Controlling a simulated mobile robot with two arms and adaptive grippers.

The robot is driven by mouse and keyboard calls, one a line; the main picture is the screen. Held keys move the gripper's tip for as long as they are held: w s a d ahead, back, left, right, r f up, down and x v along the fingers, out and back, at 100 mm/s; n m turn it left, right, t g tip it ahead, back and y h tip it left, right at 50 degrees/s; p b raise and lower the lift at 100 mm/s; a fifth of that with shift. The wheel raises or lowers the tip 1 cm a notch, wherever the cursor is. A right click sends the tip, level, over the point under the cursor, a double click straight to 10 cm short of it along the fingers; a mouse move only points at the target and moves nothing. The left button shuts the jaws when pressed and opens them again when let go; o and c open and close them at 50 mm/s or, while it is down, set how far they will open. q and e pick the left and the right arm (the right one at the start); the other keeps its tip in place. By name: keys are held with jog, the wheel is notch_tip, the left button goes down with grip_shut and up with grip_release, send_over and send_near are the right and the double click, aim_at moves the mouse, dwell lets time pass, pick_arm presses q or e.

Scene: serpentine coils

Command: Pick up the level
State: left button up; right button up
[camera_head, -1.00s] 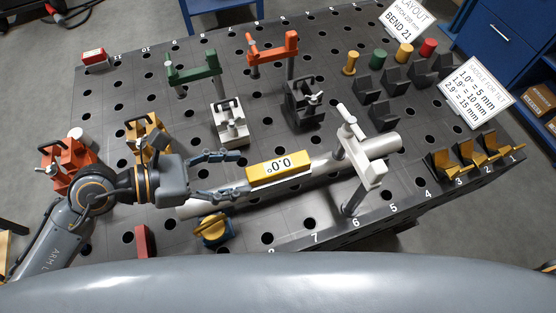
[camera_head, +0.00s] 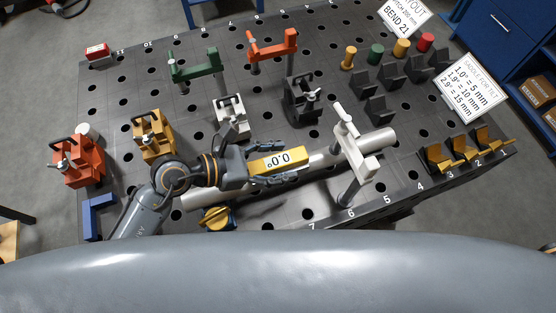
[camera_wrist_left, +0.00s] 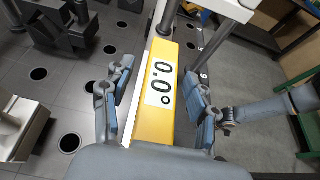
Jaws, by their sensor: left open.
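The level is a yellow bar with a white "0.0°" display (camera_head: 264,164), lying along the grey pipe (camera_head: 330,155). My left gripper (camera_head: 286,164) is open around the level, with one finger on each long side. In the left wrist view the level (camera_wrist_left: 153,118) runs between the two blue-padded fingers (camera_wrist_left: 157,100), with gaps visible beside it. The level's near end is hidden by the gripper body.
A white clamp (camera_head: 357,170) stands over the pipe just right of the level. A white block fixture (camera_head: 231,120) and a black one (camera_head: 301,105) stand behind. A yellow-and-dark piece (camera_head: 216,218) lies in front of the pipe. Orange saddles (camera_head: 460,148) sit at the right edge.

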pick_arm(q)
grip_shut()
jog(key=shift+r, duration=0.1)
